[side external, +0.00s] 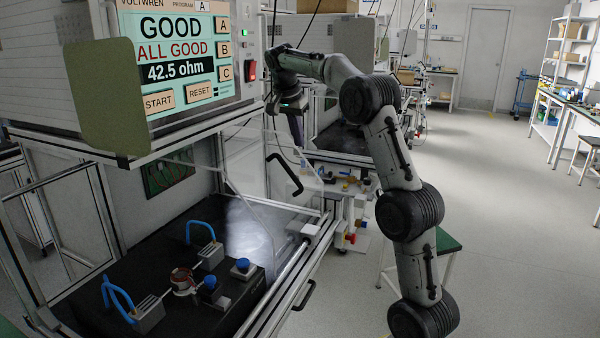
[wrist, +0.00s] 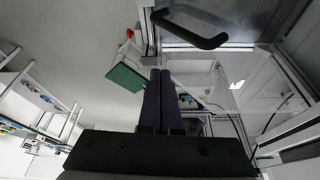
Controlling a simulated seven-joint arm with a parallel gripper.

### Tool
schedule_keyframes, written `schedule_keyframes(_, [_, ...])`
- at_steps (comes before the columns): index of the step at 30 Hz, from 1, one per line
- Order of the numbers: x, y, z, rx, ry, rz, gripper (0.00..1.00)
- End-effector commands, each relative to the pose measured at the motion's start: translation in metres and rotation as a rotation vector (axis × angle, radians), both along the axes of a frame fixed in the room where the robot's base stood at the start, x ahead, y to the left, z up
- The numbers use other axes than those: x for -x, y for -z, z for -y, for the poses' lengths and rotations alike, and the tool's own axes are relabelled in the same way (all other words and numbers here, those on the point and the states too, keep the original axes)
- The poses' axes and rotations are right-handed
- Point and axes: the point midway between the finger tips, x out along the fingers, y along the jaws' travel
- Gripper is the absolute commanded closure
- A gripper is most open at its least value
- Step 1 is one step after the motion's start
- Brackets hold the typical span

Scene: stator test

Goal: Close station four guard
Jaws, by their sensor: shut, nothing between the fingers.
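The station guard (side external: 235,165) is a clear panel in a light metal frame, seen in the side external view below the screen. It looks raised and tilted, with the work area open beneath it; its exact edges are hard to make out. A black bar handle (side external: 284,174) sits on it and a black handle also shows at the top of the wrist view (wrist: 190,33). My gripper (side external: 298,138) points down just above and right of the handle, apart from it. Its dark fingers (wrist: 161,73) are shut with nothing between them.
A stator (side external: 182,281) sits between blue-handled clamps (side external: 118,296) on the black bed. The screen (side external: 175,50) reads GOOD, 42.5 ohm. Another black handle (side external: 304,295) is on the lower front frame. A green stool (side external: 440,242) stands behind my arm. The aisle floor is clear.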

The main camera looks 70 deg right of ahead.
Motion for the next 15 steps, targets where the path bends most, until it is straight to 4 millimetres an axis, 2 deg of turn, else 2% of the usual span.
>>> schedule_keyframes(5, [0.007,0.009,0.011,-0.005,0.021,-0.004,1.0])
schedule_keyframes(8, [0.008,0.022,0.015,-0.006,0.019,-0.006,1.0])
schedule_keyframes(15, [0.01,0.066,0.03,-0.008,0.018,-0.007,1.0])
